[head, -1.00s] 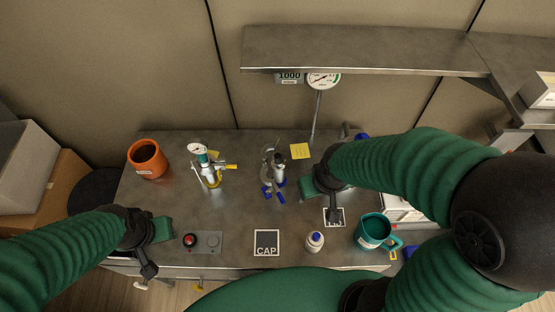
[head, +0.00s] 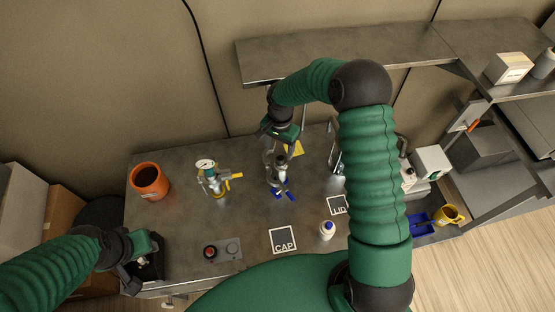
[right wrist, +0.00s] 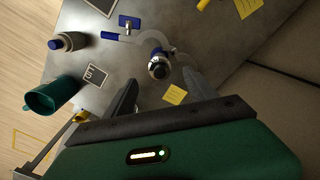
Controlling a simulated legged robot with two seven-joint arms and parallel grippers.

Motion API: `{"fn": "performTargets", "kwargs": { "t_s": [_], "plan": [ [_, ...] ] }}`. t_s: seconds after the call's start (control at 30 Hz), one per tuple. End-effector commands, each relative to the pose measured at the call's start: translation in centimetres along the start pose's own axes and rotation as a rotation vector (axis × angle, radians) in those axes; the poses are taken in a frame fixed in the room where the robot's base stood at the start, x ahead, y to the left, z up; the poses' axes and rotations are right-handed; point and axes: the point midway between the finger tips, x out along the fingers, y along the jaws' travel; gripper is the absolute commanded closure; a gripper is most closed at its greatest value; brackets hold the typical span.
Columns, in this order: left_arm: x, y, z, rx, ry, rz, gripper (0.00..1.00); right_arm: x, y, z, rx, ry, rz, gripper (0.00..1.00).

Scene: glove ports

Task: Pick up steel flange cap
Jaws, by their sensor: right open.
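A steel fitting with blue handles (head: 283,190) stands on the bench in the head view, and a shiny steel part with a dark top sits on it. I take that part for the steel flange cap; it shows in the right wrist view (right wrist: 158,68) between my fingers, apart from them. My right gripper (head: 277,150) is open and empty just above it and partly hides it in the head view. My left gripper (head: 140,277) hangs at the bench's front left corner, away from the cap; its jaw opening is unclear.
The CAP square (head: 283,240), LID square (head: 338,204), white bottle (head: 327,230) and button box (head: 221,250) lie nearer. A shelf (head: 340,52) overhangs the back.

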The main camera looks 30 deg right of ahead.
Motion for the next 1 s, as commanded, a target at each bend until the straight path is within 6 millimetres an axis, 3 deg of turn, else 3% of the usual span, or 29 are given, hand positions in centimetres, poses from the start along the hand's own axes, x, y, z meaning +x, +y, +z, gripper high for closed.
{"fn": "performTargets", "kwargs": {
  "t_s": [0.1,0.27,0.53,0.8,1.0],
  "plan": [
    [-1.0,0.0,-0.2,0.001,0.0,0.0,0.64,2.1,-0.3,0.4,-0.004,0.0,0.005,0.35],
    [-1.6,0.0,-0.4,0.001,0.0,0.0,0.64,3.7,-0.5,0.5,-0.004,0.006,0.006,0.35],
    [-3.5,0.0,-0.8,0.0,0.001,0.0,0.64,7.9,0.2,-0.9,-0.006,0.006,0.004,0.35],
    [-3.4,0.0,-0.8,0.0,0.0,0.0,0.64,8.8,0.4,-1.2,-0.005,0.005,0.001,0.35],
    [-3.4,0.0,-0.8,0.0,0.0,0.0,0.64,8.7,0.3,-1.0,-0.006,0.007,0.003,0.61]
  ]
}}
